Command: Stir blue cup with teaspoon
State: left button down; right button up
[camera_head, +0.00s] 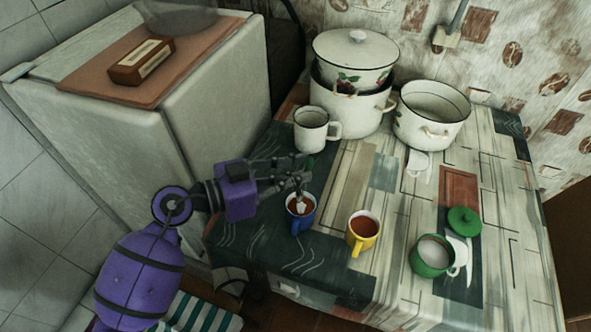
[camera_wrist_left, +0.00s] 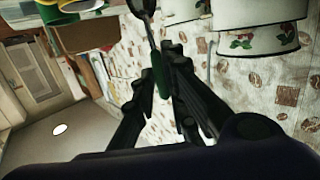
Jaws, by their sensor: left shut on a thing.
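The blue cup (camera_head: 301,224) stands on the table near its left front edge, with reddish-brown liquid in it. My left gripper (camera_head: 298,180) is just above the cup and shut on the teaspoon (camera_head: 300,206). The spoon's pale metal end points down inside the cup's mouth; I cannot tell how deep it reaches. In the left wrist view the teaspoon's green handle (camera_wrist_left: 162,80) lies between the fingers of my left gripper (camera_wrist_left: 163,62), with its metal part beyond them. My right gripper is not in view.
A yellow cup (camera_head: 362,234) stands right of the blue cup. A white mug (camera_head: 312,131) stands close behind my gripper. White pots (camera_head: 352,105) fill the table's back.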

aim_at(298, 198)
pick_arm(q)
jog(key=shift+f+b, duration=1.9)
jog(key=shift+f, duration=2.6)
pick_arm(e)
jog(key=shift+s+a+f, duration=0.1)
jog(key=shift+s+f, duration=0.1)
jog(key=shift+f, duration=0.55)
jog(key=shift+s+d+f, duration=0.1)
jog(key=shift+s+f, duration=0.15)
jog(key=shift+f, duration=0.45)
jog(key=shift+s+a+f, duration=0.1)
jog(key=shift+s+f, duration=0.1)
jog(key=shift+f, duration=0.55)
pick_arm(q)
jog(key=shift+f, duration=0.1)
